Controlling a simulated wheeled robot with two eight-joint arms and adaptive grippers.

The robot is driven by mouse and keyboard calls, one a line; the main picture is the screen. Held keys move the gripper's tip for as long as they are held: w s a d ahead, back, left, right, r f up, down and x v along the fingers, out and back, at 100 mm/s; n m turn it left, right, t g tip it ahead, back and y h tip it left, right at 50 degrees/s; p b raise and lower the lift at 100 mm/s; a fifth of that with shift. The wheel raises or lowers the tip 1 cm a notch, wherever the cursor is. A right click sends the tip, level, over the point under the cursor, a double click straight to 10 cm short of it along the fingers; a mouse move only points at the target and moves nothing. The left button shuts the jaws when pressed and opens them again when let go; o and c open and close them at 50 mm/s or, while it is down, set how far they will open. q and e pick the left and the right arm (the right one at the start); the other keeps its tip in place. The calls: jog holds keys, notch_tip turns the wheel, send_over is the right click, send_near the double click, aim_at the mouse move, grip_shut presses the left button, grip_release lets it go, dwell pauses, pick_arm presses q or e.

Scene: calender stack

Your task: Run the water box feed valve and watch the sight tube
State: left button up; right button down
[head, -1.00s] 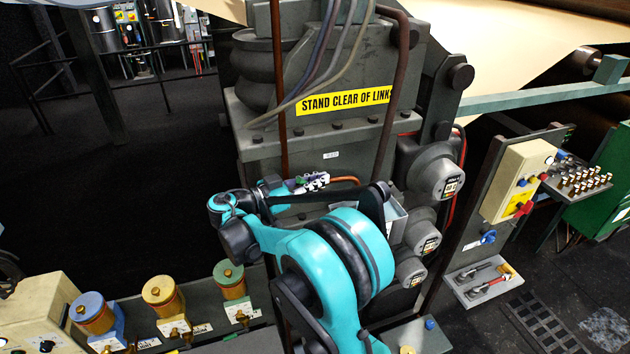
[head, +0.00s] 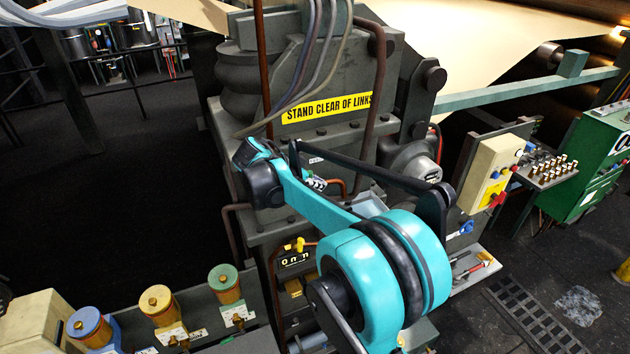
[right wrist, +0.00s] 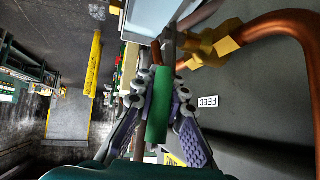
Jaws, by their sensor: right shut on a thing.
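My right gripper (right wrist: 160,115) is shut on the green lever handle (right wrist: 158,95) in the right wrist view, with a finger on each side. The handle is in line with the stem beside a brass valve (right wrist: 210,45) on a bent copper pipe. A white FEED label (right wrist: 207,107) is on the grey panel beside it. In the head view my right gripper (head: 315,183) is mostly hidden behind my arm, close to the grey machine. A pale blue-grey box (head: 368,205), probably the water box, shows behind my arm. I cannot make out the sight tube. My left gripper is out of view.
A grey machine with a yellow STAND CLEAR OF LINKS sign (head: 327,108) rises behind my arm. Several brass-topped cups, one of them green (head: 226,284), stand at lower left. A cream control box (head: 487,172) is at right. Dark floor at left is open.

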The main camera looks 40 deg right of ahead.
jog(key=shift+d+f+y, duration=0.1)
jog(key=shift+y, duration=0.3)
jog(key=c, duration=1.5)
grip_release()
jog(key=shift+d, duration=0.15)
jog(key=v, duration=1.2)
jog(key=shift+f, duration=0.1)
jog(key=s+a+f+n+t+y+b, duration=0.2)
jog(key=s+a+f+n+b, duration=0.3)
jog(key=f+b, duration=0.7)
jog(key=s+a+f+n+t+y+b, duration=0.2)
jog(key=s+a+f+n+y+b, duration=0.2)
jog(key=f+b, duration=0.9)
jog(key=s+a+f+n+t+y+b, duration=0.2)
jog(key=s+a+f+n+b, duration=0.6)
jog(key=f, duration=2.1)
jog(key=a+n+b, duration=0.1)
jog(key=a+b, duration=0.1)
jog(key=b, duration=0.3)
jog(key=shift+s+f+n+t+y, duration=0.15)
jog(key=shift+s+n+t+y, duration=0.15)
jog(key=shift+n+y, duration=0.1)
